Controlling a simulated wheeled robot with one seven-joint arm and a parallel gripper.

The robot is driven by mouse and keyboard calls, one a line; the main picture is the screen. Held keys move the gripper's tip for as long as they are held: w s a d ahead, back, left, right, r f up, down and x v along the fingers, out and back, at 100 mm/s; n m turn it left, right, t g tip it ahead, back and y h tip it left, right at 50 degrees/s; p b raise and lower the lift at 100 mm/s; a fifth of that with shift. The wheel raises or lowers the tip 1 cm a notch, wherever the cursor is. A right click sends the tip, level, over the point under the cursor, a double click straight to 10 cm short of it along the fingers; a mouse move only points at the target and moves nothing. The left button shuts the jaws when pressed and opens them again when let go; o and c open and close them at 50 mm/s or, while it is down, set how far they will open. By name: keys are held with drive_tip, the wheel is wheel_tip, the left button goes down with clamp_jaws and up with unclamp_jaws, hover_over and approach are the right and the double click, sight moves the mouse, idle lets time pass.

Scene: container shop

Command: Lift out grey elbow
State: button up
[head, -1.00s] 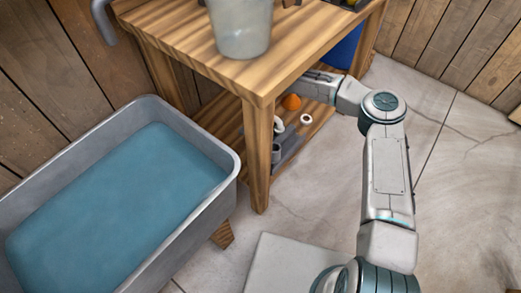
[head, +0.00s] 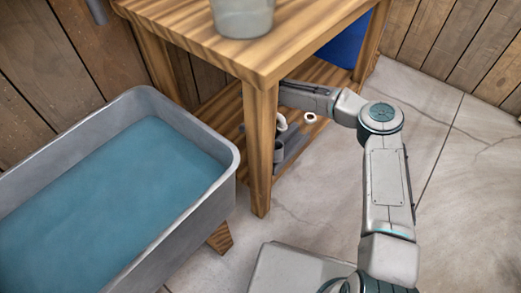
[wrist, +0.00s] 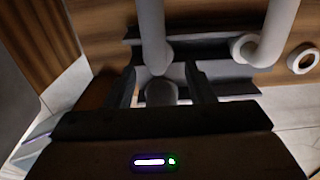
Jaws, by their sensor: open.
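In the wrist view, my gripper (wrist: 165,76) is open, with its two dark fingers on either side of a short grey rounded piece (wrist: 162,93), which may be the grey elbow. A white pipe (wrist: 154,35) runs down from the top edge to just above this piece. Whether the fingers touch either is unclear. In the head view, a grey piece (head: 278,150) shows on the lower shelf beside the front table leg, partly hidden by it. My gripper itself is hidden there behind the leg and tabletop.
A white elbow (wrist: 265,47) and a white ring (wrist: 302,60) lie to the right of my fingers. A dark grey channel (wrist: 220,68) lies behind them. The wooden table leg (head: 260,150) and tabletop (head: 270,60) hem in my arm. A water-filled trough (head: 215,195) stands left.

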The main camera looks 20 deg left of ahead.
drive_tip(key=f+b, duration=0.1)
drive_tip(key=f, duration=0.1)
drive_tip(key=f+b, duration=0.1)
drive_tip(key=shift+s+a+f, duration=0.15)
drive_tip(key=shift+a+f, duration=0.05)
drive_tip(key=shift+f, duration=0.15)
clamp_jaws()
drive_tip(key=shift+r, duration=0.1)
drive_tip(key=shift+r, duration=0.1)
